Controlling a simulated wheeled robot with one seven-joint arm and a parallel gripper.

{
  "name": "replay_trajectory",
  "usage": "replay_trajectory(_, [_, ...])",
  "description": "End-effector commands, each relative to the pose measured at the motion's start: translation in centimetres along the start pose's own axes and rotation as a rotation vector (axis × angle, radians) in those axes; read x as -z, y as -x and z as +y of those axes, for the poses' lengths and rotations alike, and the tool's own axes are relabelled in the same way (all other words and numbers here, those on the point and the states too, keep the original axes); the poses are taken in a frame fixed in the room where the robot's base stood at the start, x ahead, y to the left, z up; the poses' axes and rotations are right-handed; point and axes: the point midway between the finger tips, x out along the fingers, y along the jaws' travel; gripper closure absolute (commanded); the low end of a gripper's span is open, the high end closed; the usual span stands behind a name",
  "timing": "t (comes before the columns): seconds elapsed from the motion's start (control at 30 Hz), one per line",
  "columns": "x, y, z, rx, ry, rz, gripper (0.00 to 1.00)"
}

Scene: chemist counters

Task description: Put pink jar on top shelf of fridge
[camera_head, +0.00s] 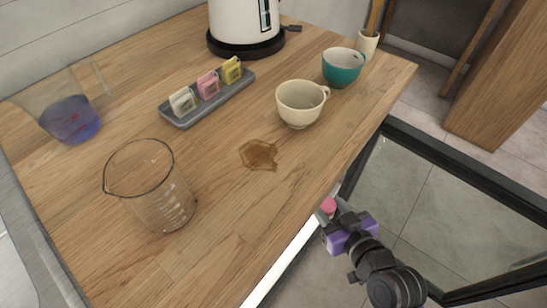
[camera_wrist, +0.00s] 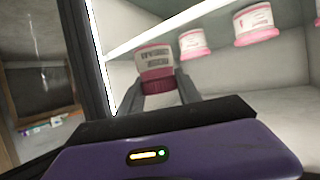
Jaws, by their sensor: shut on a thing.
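The pink jar (camera_wrist: 155,58) has a white labelled body and a pink lid. My gripper (camera_wrist: 158,82) is shut on it, with a grey finger on each side. In the wrist view the jar is at the fridge opening, beside a pale shelf edge (camera_wrist: 150,33); I cannot tell whether it touches the shelf. The wrist picture seems upside down. In the head view my gripper (camera_head: 332,212) is below the counter's edge, and only the pink top of the jar (camera_head: 328,205) shows. The counter hides most of the fridge interior.
Similar jars (camera_wrist: 255,24) (camera_wrist: 187,43) stand in the fridge. A glass door (camera_head: 440,200) with a dark frame stands open at the right. The wooden counter (camera_head: 235,235) holds a beaker (camera_head: 165,205), cups (camera_head: 298,103), a sachet tray (camera_head: 180,120) and a kettle (camera_head: 235,20).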

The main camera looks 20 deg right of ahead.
Motion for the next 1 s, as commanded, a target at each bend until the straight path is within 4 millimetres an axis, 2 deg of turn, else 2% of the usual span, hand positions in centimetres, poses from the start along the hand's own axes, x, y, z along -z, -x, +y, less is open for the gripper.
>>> replay_trajectory(0.6, [5.4,-13.0,0.1,0.0,0.001,0.004,0.99])
replay_trajectory(0.7, [6.1,-14.7,0.0,0.0,0.002,0.004,0.99])
replay_trajectory(0.87, [6.7,-16.0,0.0,0.0,0.001,0.001,0.99])
replay_trajectory(1.0, [6.0,-16.5,0.0,0.0,0.0,-0.001,0.99])
